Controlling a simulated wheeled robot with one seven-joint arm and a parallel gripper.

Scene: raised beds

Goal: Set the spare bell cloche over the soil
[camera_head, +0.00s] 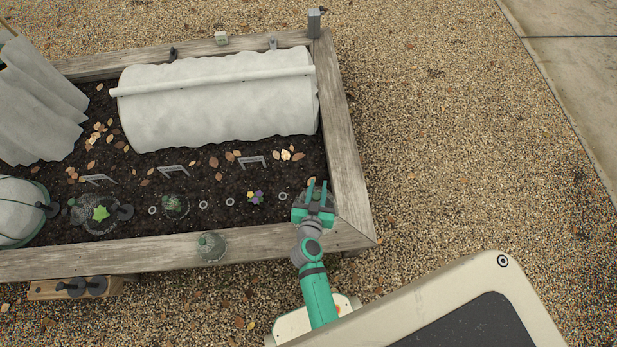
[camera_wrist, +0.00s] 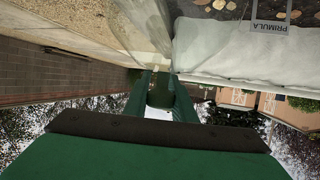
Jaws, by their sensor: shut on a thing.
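My gripper (camera_head: 317,190) is over the front right corner of the raised bed. Its fingers point towards the back of the bed. In the wrist view the jaws (camera_wrist: 160,88) close on a small dark green piece (camera_wrist: 160,98); what it belongs to I cannot tell. A greenish glass bell cloche (camera_head: 211,248) stands on the front plank, left of my gripper and apart from it. Dark soil (camera_head: 200,188) fills the bed. Another glass cloche (camera_head: 175,206) is over a small plant in the front row. A yellow-green plant (camera_head: 100,213) appears under glass further left.
A white fabric tunnel (camera_head: 220,100) covers the back soil. The bed's wooden right plank (camera_head: 345,150) borders open gravel (camera_head: 460,150).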

